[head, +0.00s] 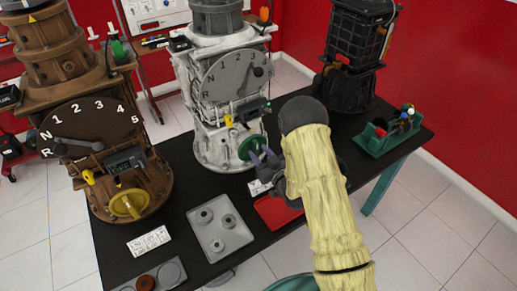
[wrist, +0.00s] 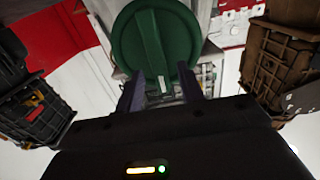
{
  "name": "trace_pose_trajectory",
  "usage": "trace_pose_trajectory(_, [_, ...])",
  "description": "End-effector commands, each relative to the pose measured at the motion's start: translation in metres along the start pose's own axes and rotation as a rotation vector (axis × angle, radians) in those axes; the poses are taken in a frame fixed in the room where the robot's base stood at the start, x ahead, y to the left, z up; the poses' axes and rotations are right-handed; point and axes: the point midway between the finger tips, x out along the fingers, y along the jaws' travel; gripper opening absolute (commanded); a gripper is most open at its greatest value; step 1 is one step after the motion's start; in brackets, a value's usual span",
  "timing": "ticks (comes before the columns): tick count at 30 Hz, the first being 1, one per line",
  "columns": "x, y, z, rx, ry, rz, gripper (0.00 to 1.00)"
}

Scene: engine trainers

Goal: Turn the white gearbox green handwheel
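The white gearbox (head: 218,90) stands on the black table, with a grey numbered dial on its front. Its green handwheel (head: 251,147) sits low on the front right. In the wrist view the green handwheel (wrist: 153,45) is a round disc with a raised bar across it. My gripper (head: 264,160) is at the handwheel, at its lower right in the head view. In the wrist view my gripper (wrist: 162,92) has its two fingers apart, at the lower edge of the wheel with nothing held between them. Whether the fingertips touch the wheel cannot be told.
A brown gearbox (head: 90,120) with a yellow handwheel (head: 126,204) stands at left. A black gearbox (head: 350,55) stands at the back right. A grey tray (head: 222,247), a red tray (head: 262,207) and a green tool holder (head: 378,141) are on the black table (head: 190,193).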

Motion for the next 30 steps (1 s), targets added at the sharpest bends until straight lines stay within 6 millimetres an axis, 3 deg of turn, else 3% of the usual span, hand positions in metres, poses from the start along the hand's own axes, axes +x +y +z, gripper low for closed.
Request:
trace_pose_trajectory(4, [0.0130, 0.0003, -0.0008, 0.001, 0.001, 0.001, 0.38])
trace_pose_trajectory(13, [0.0151, 0.0003, 0.0001, 0.001, 0.000, 0.001, 0.38])
trace_pose_trajectory(19, [0.0150, 0.0003, 0.0000, 0.001, 0.000, 0.001, 0.00])
trace_pose_trajectory(30, [0.0148, 0.0012, 0.0004, 0.027, 0.000, 0.002, 0.00])
